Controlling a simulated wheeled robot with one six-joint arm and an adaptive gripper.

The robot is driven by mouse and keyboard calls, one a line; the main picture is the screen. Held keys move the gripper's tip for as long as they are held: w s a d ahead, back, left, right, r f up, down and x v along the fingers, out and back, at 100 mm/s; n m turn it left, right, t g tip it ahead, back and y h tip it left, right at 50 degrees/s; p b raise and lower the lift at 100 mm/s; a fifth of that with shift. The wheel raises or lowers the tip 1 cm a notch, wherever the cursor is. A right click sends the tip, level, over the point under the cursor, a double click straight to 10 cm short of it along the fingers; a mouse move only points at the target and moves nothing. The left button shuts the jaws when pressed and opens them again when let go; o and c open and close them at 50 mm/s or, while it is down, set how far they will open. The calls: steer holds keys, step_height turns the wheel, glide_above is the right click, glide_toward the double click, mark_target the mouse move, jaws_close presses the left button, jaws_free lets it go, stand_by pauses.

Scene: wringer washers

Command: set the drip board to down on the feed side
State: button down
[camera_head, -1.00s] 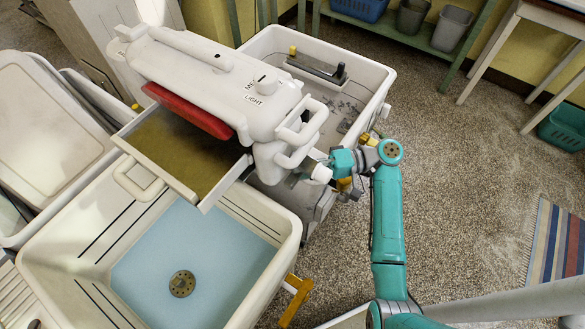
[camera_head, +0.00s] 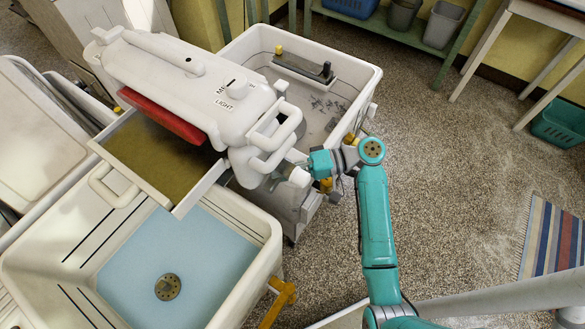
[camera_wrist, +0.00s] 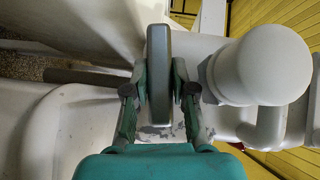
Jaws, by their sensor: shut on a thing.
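The drip board (camera_head: 155,160) is an olive-brown tray with white sides under the white wringer head (camera_head: 185,80). Its near-left end projects over the tub with blue water (camera_head: 175,255). Which way it tilts is hard to tell. My gripper (camera_head: 292,160) is at the wringer's right end, beside a white knob (camera_head: 300,177). In the wrist view my gripper (camera_wrist: 159,88) is shut on a grey upright lever (camera_wrist: 158,60), with a finger on each side. The white knob (camera_wrist: 262,68) stands just right of the lever.
A second tub (camera_head: 345,75) with a dark bar across it lies behind the wringer. A yellow-orange bracket (camera_head: 278,300) sticks out at the near tub's right side. Open speckled floor (camera_head: 450,170) lies right of my arm, with a striped rug (camera_head: 550,238) beyond.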

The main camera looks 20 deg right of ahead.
steer(key=c, duration=1.2)
jaws_free()
steer(key=shift+c, duration=0.2)
steer(key=v, duration=1.2)
